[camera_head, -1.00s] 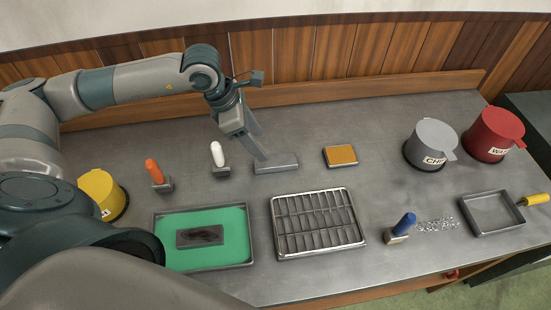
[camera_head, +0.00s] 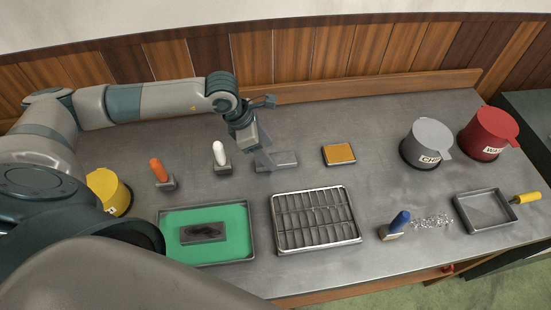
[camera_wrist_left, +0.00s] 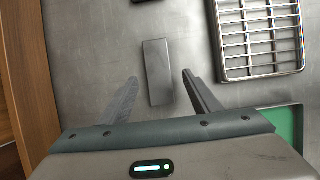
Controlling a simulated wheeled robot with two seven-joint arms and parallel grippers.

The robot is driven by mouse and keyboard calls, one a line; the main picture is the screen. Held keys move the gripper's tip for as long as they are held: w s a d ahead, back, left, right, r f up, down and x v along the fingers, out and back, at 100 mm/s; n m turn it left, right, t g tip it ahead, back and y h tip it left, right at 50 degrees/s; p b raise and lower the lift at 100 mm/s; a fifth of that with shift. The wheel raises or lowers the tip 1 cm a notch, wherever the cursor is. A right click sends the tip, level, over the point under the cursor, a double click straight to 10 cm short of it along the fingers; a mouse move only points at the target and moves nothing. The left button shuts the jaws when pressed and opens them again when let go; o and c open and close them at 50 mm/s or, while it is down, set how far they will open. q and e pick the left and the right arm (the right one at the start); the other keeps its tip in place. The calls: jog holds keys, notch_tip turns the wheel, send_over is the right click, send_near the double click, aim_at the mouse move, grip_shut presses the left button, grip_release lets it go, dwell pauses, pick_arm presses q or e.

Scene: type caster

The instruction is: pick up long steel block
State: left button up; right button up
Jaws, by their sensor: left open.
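The long steel block (camera_head: 284,160), a plain flat grey bar, lies on the metal bench behind the slotted tray. It also shows in the left wrist view (camera_wrist_left: 157,72), lying lengthwise. My left gripper (camera_head: 264,160) is open and empty, low at the left end of the block in the head view. In the left wrist view the open fingers (camera_wrist_left: 160,80) appear on either side of the block's near part, with gaps on both sides. I cannot tell the exact height of the fingertips above the bench. My right gripper does not show.
A white-handled tool (camera_head: 220,157) and an orange-handled one (camera_head: 160,172) stand left of the gripper. An orange-topped block (camera_head: 339,154) lies to the right. In front are the slotted tray (camera_head: 316,249) and a green-lined tray (camera_head: 240,220). Bare bench lies behind the steel block.

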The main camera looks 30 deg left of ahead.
aim_at(275, 158)
pick_arm(q)
jog(key=p+x, duration=0.1)
jog(key=x, duration=0.1)
jog(key=shift+w+d+f, duration=0.15)
jog(key=shift+w+f, duration=0.05)
jog(key=shift+f, duration=0.1)
jog(key=shift+w+f+p, duration=0.1)
jog(key=shift+f+p, duration=0.2)
jog(key=shift+f, duration=0.15)
grip_shut()
jog(key=shift+w+r, duration=0.1)
